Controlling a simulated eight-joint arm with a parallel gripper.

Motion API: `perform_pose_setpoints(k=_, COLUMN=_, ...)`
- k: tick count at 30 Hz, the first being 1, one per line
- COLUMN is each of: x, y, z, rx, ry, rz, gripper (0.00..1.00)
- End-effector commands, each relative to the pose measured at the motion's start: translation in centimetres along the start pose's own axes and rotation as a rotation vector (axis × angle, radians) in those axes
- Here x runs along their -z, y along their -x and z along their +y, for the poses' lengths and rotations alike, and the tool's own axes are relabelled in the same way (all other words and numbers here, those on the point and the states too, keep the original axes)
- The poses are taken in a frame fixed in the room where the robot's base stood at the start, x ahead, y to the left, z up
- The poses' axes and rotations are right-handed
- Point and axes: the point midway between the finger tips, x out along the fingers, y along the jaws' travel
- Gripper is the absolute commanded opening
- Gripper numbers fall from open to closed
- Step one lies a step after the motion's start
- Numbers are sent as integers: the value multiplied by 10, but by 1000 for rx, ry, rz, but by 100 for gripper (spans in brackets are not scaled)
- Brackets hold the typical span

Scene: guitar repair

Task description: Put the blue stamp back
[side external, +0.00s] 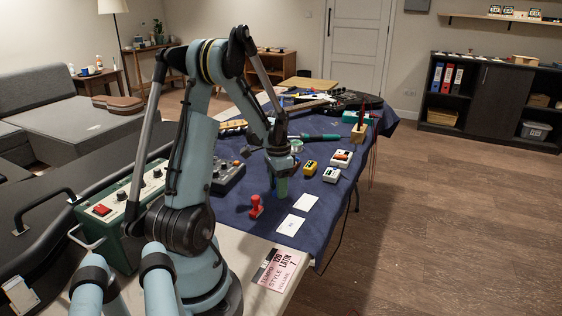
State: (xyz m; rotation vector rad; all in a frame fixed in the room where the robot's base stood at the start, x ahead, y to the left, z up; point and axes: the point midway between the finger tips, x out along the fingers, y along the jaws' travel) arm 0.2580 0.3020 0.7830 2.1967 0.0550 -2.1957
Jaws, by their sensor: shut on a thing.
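My gripper (281,172) points down over the front part of the blue-covered table (232,214). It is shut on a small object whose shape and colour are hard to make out. A green upright shape (282,188) shows directly below the jaws, with a thin blue shape (273,181) close to its left. I cannot tell which of these is held, or whether the held object touches the cloth. A red stamp (256,207) stands upright to the lower left of my gripper. Two white cards (291,225) lie to the lower right.
A yellow pedal (310,168) and white pedals (331,175) stand right of my gripper. A grey control box (229,178) is at left. A pink-and-black sign (278,270) lies at the near edge. A guitar (345,100) lies at the far end. Cloth around the cards is clear.

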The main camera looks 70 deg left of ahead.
Motion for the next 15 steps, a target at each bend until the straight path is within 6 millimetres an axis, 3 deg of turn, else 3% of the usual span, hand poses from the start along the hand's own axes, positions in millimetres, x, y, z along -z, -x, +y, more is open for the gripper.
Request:
perform_pose_setpoints(k=2, x=0, y=-2, z=0, rx=0, ry=0, rz=0, gripper=26)
perform_pose_setpoints(k=3, x=0, y=-2, z=0, rx=0, ry=0, rz=0, gripper=49)
perform_pose_setpoints(k=7, x=0, y=-2, z=0, rx=0, ry=0, rz=0, gripper=69)
perform_pose_setpoints(k=15, x=0, y=-2, z=0, rx=0, ry=0, rz=0, gripper=72)
